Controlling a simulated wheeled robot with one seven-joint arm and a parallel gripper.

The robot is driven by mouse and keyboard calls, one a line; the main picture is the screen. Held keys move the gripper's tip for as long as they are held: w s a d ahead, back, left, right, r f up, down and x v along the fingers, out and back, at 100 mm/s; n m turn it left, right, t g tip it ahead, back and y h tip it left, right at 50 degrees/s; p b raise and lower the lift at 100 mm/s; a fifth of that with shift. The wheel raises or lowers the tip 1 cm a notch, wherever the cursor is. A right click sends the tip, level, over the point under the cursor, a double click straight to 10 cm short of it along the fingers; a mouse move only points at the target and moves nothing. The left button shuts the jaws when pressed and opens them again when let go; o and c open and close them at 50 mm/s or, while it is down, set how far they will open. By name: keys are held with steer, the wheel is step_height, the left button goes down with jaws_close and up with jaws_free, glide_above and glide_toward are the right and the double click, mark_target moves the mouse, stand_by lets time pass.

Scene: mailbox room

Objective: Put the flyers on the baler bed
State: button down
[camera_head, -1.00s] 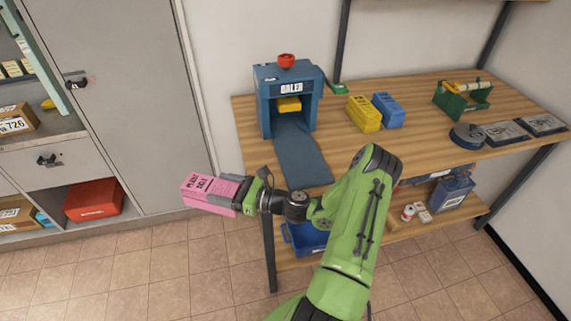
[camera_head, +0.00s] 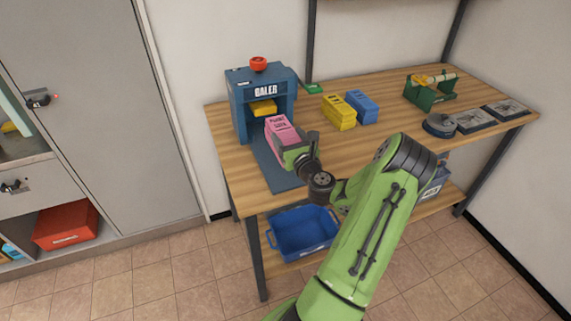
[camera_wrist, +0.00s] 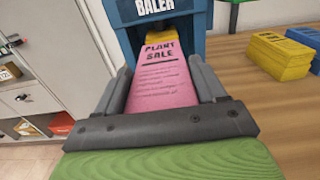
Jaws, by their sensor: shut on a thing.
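The pink flyers (camera_head: 281,129), a stack marked "PLANT SALE", are held in my gripper (camera_head: 287,143). In the wrist view the pink flyers (camera_wrist: 162,82) sit between the two dark fingers of my gripper (camera_wrist: 166,92). The blue baler (camera_head: 258,95) stands at the left end of the wooden table, with a red knob on top. Its dark blue bed (camera_head: 276,176) runs out toward the front edge. The flyers are over the bed, in front of the baler's opening. I cannot tell whether they touch the bed.
A yellow block (camera_head: 264,108) is inside the baler opening. Yellow (camera_head: 339,113) and blue (camera_head: 363,107) stacks stand to the right. A green caddy (camera_head: 431,92) and a tape roll (camera_head: 439,126) are farther right. A blue bin (camera_head: 302,232) is below the table.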

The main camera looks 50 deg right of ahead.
step_height(320, 180, down, 7)
steer(key=b, duration=0.2)
steer(key=shift+f+b, duration=0.1)
steer(key=shift+b, duration=0.25)
steer(key=shift+c, duration=0.5)
jaws_free()
